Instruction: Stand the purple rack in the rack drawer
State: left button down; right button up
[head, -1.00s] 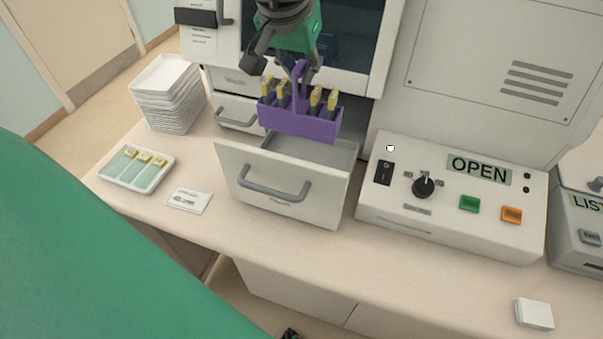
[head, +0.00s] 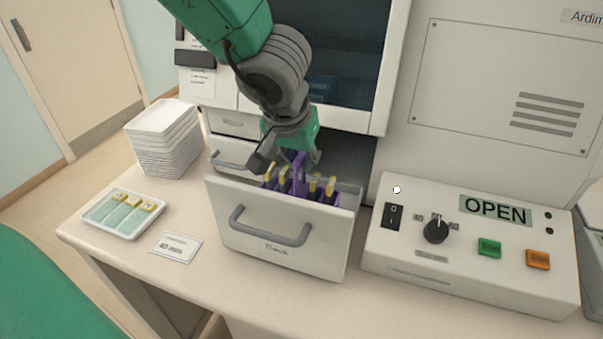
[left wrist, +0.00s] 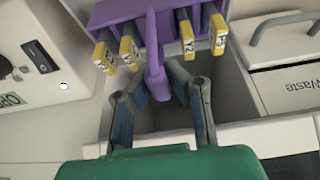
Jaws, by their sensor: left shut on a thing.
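The purple rack (head: 299,172) holds several dark slides with yellow tops. My left gripper (head: 288,160) is shut on its upright handle, which also shows between the fingers in the left wrist view (left wrist: 155,75). The rack looks upright, and its lower body is hidden behind the front of the open rack drawer (head: 330,238). The rack's purple body (left wrist: 125,10) shows over the drawer opening in the left wrist view. I cannot tell whether its base touches the drawer floor. My right gripper is not in view.
A shut waste drawer (left wrist: 290,90) adjoins the open drawer. A control box (head: 470,275) marked OPEN stands close on the right. Stacked white trays (head: 165,140), a tray of yellow-ended slides (head: 122,214) and a card (head: 176,247) are on the left.

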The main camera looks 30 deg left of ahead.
pick_arm(q)
jog(key=shift+f, duration=0.9)
jog(key=shift+w+r, duration=0.1)
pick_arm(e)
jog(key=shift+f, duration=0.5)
pick_arm(q)
jog(key=c, duration=1.6)
grip_release()
